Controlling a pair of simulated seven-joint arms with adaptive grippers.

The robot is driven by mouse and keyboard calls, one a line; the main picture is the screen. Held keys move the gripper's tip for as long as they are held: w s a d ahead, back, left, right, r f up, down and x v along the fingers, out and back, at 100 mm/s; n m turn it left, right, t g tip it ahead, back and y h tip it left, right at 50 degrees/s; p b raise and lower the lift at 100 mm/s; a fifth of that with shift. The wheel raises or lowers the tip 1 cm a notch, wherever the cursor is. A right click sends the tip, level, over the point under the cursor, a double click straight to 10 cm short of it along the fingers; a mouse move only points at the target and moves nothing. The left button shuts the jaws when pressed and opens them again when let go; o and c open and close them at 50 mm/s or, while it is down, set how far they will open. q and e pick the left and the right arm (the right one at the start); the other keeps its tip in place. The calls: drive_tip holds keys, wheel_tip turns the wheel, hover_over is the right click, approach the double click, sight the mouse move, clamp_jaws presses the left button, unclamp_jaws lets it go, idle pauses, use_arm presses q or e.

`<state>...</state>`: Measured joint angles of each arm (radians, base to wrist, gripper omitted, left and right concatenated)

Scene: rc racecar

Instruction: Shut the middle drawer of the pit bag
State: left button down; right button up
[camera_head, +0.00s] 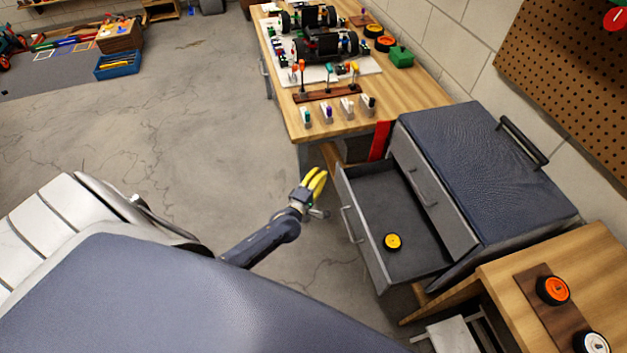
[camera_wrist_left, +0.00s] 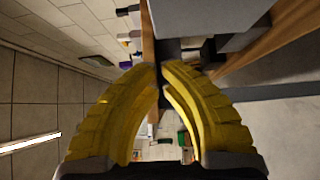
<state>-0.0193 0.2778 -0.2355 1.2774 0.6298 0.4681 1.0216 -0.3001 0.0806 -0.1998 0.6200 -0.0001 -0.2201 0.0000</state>
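The pit bag (camera_head: 490,165) is a grey chest with a dark blue padded top and a black carry handle. One drawer (camera_head: 415,215) is pulled far out to the left, below an upper drawer front (camera_head: 432,190) that looks shut. A yellow wheel (camera_head: 393,241) lies inside the open drawer. Its outer front with a bar handle (camera_head: 350,225) faces left. My left gripper (camera_head: 318,174) is left of that front near its far corner, apart from it and empty. Its yellow fingers are together at the tips in the left wrist view (camera_wrist_left: 160,68). My right gripper is not in view.
A wooden workbench (camera_head: 410,100) with a car chassis (camera_head: 325,45), tools and small parts stands behind. A red strip (camera_head: 380,140) is beside the bag. A wooden table (camera_head: 590,260) with an orange wheel (camera_head: 553,290) is at right. The floor left of the drawer is clear.

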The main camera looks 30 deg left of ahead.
sight(337, 164)
use_arm(q)
drive_tip(key=shift+w+d, duration=0.7)
drive_tip(key=shift+w, duration=0.2)
drive_tip(key=shift+w+d, duration=0.65)
drive_tip(key=shift+w, duration=0.25)
